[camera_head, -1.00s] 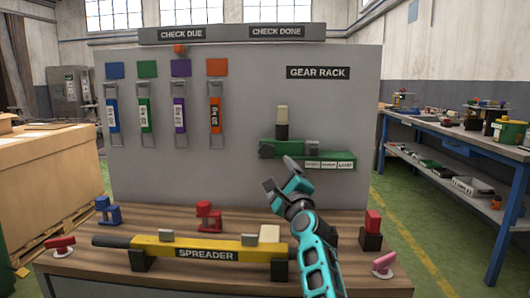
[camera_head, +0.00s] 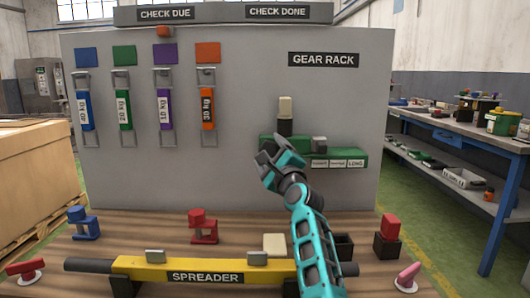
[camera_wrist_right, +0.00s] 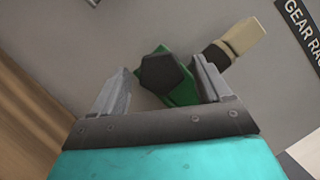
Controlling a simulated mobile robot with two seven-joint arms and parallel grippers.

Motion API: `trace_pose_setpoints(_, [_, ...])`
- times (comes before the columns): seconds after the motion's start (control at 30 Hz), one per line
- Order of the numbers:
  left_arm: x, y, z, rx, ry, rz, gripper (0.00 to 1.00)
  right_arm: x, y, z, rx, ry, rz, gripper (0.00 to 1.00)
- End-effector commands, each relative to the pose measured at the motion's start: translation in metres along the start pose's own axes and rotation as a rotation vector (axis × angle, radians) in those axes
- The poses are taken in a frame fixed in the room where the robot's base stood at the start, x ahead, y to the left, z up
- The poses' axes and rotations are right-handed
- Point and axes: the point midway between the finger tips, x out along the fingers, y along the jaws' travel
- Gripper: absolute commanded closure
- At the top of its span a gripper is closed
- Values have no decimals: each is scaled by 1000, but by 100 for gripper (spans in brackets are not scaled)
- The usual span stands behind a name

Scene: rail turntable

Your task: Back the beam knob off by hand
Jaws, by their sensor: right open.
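A green beam fixture (camera_head: 346,161) is mounted on the grey panel below the GEAR RACK sign, with a small grey slider (camera_head: 319,144) and a label strip whose last word reads LONG. A cream-tipped dark post (camera_head: 285,107) stands up from it. In the right wrist view a dark hexagonal knob (camera_wrist_right: 167,74) sits in front of the green body (camera_wrist_right: 186,96). My right gripper (camera_head: 268,150) is open at the fixture's left end and hides it in the head view. In the wrist view the knob appears between its fingers, with gaps on both sides. My left gripper is out of view.
A yellow SPREADER bar (camera_head: 155,268) lies across the wooden bench front. Red (camera_head: 203,228) and blue (camera_head: 82,222) clamp-like pieces stand behind it. Coloured weight tags hang on the panel, including an orange one (camera_head: 208,108). A blue workbench (camera_head: 455,138) stands right.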

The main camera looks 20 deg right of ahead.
Motion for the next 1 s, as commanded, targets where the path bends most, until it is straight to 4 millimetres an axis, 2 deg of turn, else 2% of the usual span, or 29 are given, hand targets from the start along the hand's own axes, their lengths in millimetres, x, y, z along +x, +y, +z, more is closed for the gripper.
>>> trace_pose_setpoints(0.37, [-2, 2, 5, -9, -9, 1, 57, 0, -2, 0, -1, 0, -1, 24])
trace_pose_setpoints(0.9, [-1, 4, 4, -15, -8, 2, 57, 0, -1, 0, -1, 0, -1, 75])
trace_pose_setpoints(1.0, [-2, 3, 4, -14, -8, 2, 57, 0, -2, 0, -3, 0, 0, 76])
